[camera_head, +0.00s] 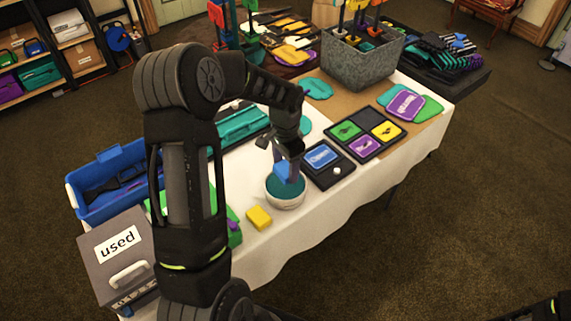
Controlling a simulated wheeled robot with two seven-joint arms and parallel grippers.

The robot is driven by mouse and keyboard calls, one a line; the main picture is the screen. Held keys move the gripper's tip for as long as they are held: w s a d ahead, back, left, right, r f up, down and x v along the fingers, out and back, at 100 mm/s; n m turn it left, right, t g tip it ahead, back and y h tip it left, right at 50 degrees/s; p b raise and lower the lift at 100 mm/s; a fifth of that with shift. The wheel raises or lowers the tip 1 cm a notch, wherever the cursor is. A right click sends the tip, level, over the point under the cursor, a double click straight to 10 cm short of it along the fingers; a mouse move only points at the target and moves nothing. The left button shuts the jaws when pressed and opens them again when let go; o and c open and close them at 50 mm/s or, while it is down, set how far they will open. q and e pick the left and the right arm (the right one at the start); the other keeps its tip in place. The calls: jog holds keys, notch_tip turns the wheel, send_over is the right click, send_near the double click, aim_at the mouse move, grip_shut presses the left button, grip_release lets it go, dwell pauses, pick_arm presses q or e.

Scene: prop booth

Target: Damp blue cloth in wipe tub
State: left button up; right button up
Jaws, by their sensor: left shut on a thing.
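The blue cloth (282,173) is a small blue piece between the fingertips of my left gripper (285,163), which points down and is shut on it. The wipe tub (286,202) is a round whitish bowl with a teal inside, standing on the white-covered table. The cloth is at the tub's mouth, over the teal area; I cannot tell whether it touches the inside. My left arm hides part of the table. My right gripper is not in view; only a dark part of my right arm shows at the bottom right corner.
A yellow sponge-like block (259,217) lies just front-left of the tub. A black tray with a blue card (321,156) is close on the right. A blue crate (88,210) and a grey "used" box (96,241) stand left. A grey bin (358,68) stands at the back.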

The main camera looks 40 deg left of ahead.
aim_at(285, 175)
pick_arm(q)
jog(key=shift+f+b, duration=1.05)
jog(key=shift+f, duration=0.95)
jog(key=shift+f+b, duration=0.5)
jog(key=shift+f, duration=0.1)
dwell(0.9)
jog(key=shift+r, duration=0.1)
jog(key=shift+r+p, duration=2.3)
jog(key=shift+r, duration=1.2)
